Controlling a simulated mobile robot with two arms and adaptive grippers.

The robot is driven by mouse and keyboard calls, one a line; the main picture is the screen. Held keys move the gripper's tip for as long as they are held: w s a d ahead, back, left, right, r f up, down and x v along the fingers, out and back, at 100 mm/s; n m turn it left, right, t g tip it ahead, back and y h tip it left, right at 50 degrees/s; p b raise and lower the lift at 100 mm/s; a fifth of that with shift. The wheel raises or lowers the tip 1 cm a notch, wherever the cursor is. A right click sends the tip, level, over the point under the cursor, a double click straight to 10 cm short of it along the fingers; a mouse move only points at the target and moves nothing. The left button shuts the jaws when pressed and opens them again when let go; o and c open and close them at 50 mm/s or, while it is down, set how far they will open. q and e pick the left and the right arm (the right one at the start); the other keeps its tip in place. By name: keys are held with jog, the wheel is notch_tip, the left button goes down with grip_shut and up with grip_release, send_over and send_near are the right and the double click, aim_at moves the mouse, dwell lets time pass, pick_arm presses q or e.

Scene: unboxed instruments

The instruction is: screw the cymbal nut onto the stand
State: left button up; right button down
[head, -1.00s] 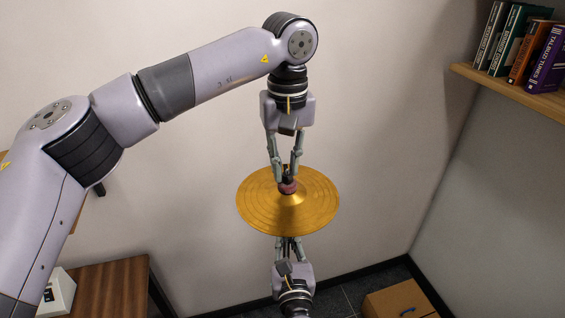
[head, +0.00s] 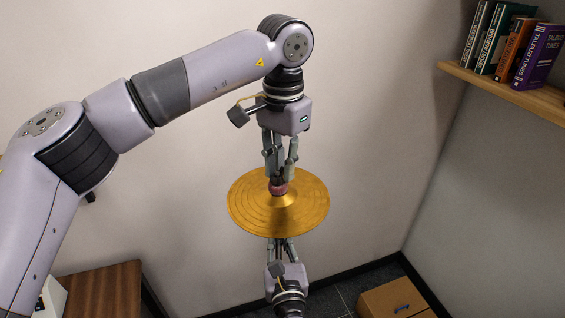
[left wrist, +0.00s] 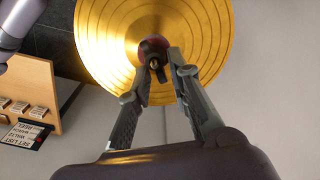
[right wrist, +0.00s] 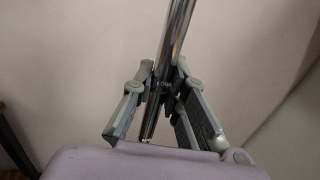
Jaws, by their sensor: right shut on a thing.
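The gold cymbal (head: 250,215) sits level on the stand, with a red round piece (head: 278,188) at its centre. The dark cymbal nut (left wrist: 154,64) is at the centre in the left wrist view. My left gripper (head: 279,176) points down from above, its fingertips on either side of the nut; whether they press on it is unclear. The shiny stand rod (right wrist: 177,40) runs between the fingers of my right gripper (right wrist: 164,88), which is shut on it beneath the cymbal. The cymbal hides the upper rod in the head view.
A wall shelf (head: 510,92) with several books is at the upper right. A cardboard-brown box (head: 396,298) stands on the floor at lower right. A wooden table (head: 105,290) is at lower left. The space around the cymbal is clear.

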pick_arm(q)
jog(key=o, duration=0.4)
jog(key=shift+a, duration=0.1)
jog(key=shift+c, duration=0.2)
